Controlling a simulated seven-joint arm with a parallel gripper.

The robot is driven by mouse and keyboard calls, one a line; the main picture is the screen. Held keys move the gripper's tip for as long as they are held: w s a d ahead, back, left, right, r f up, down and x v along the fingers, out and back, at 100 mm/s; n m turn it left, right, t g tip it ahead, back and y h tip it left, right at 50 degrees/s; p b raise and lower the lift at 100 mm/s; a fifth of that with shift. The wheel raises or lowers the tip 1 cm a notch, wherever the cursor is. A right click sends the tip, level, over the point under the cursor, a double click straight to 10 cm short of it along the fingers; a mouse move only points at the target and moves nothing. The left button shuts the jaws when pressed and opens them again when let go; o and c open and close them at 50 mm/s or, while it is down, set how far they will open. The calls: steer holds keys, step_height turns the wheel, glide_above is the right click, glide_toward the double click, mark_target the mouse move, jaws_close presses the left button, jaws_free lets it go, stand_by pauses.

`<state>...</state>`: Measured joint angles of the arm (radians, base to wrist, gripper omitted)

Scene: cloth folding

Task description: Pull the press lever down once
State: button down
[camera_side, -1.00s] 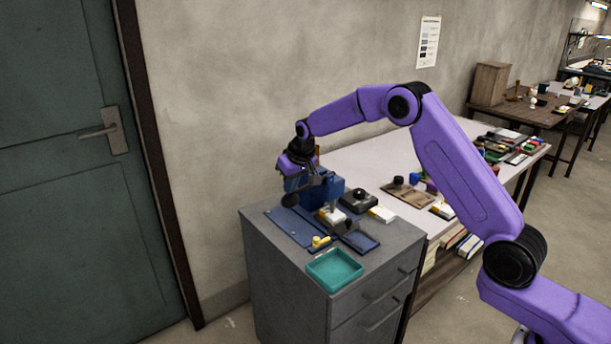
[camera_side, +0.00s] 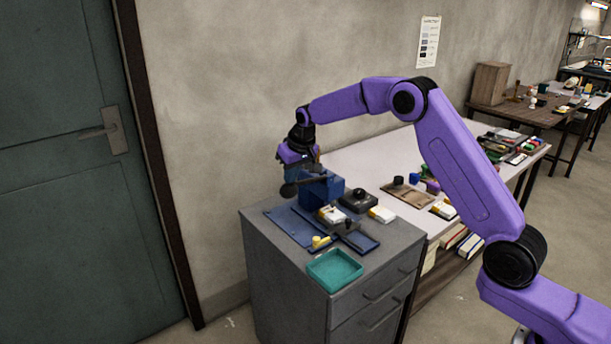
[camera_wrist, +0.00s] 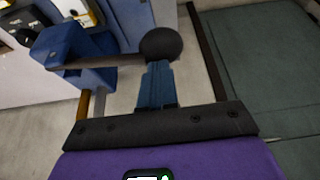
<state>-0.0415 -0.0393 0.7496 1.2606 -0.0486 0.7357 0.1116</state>
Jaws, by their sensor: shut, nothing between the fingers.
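The blue press (camera_side: 322,190) stands on the grey cabinet in the side view. Its dark lever sticks out to the left and ends in a black ball knob (camera_side: 289,190); the lever now lies close to level. The wrist view shows the press (camera_wrist: 62,42) at left, with the lever (camera_wrist: 105,61) reaching right to the knob (camera_wrist: 163,43). My gripper (camera_side: 299,165) is just above the knob end. In the wrist view its blue fingers (camera_wrist: 157,68) are together and empty, with tips beside the knob. I cannot tell whether they touch it.
A blue base plate (camera_side: 287,224) with white and yellow parts lies in front of the press. A teal tray (camera_side: 334,284) sits at the cabinet's front. A black device (camera_side: 358,201) and a white table (camera_side: 365,155) are to the right. The wall is behind.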

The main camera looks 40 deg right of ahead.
steer(key=shift+a+r, duration=0.1)
steer(key=shift+r, duration=1.7)
steer(key=shift+a, duration=0.1)
steer(key=s+a+r+n+g+y, duration=0.1)
steer(key=s+a+n, duration=0.3)
steer(key=s, duration=0.8)
steer(key=s+a+r+n+g, duration=0.15)
steer(key=s+a, duration=0.45)
steer(key=s, duration=0.6)
steer(key=s+d+f+n+g, duration=0.1)
steer(key=s+d+n, duration=0.2)
steer(key=s, duration=1.1)
steer(key=s+d+f+n+g, duration=0.1)
steer(key=s+d+n, duration=0.3)
steer(key=s, duration=0.9)
steer(key=shift+s+d+f+h, duration=0.35)
steer(key=shift+d+f, duration=0.25)
steer(key=shift+d, duration=0.6)
